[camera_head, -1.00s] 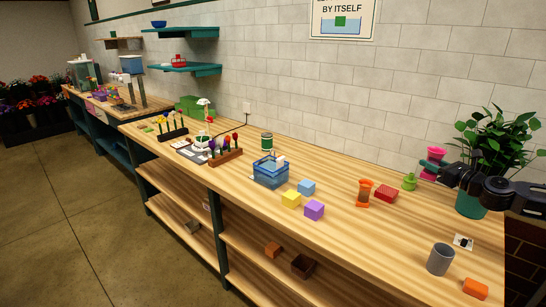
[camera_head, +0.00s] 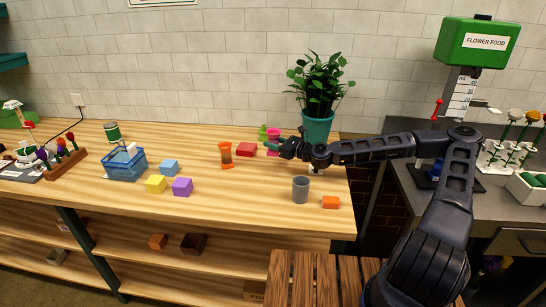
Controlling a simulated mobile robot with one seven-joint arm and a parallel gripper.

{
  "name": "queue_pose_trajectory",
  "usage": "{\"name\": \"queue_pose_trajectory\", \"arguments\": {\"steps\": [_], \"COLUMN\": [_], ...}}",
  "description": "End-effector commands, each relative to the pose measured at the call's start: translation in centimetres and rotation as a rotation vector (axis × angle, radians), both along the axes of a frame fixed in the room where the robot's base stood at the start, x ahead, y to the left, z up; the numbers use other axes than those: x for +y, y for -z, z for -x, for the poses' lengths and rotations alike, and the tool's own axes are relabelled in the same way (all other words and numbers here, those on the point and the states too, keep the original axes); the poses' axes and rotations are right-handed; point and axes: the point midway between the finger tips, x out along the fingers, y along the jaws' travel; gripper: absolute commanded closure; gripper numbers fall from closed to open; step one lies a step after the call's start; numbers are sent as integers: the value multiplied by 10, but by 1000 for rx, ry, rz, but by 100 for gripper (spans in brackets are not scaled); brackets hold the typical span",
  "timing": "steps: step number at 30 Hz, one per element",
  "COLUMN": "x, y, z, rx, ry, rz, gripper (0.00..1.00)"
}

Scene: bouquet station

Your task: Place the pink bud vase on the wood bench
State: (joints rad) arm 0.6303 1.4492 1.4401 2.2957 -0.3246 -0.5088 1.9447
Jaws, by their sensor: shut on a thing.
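The pink bud vase (camera_head: 273,134) is upright at the back right of the long light-wood worktop (camera_head: 225,205). My gripper (camera_head: 277,146) reaches it from the right and is shut on its middle; the fingers hide part of it. I cannot tell whether its base touches the worktop. A slatted brown wood bench (camera_head: 308,285) stands in front of the worktop's right end, at the bottom edge of the view. Its visible slats are bare, and my arm hides its right side.
Near the vase are a green vase (camera_head: 262,132), a red block (camera_head: 246,149), an orange vase (camera_head: 225,153) and a potted plant (camera_head: 317,128). A grey counter (camera_head: 490,210) lies right.

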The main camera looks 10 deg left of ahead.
Motion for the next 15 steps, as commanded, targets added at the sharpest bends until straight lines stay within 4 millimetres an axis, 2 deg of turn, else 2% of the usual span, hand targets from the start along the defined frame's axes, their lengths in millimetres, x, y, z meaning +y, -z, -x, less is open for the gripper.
{"name": "queue_pose_trajectory", "arguments": {"steps": [3,8,15], "x": [0,0,1], "y": [15,24,55], "z": [0,0,0], "rx": [1,0,2], "ry": [0,-1,-1], "rz": [0,-1,0], "gripper": [94,94,94]}}
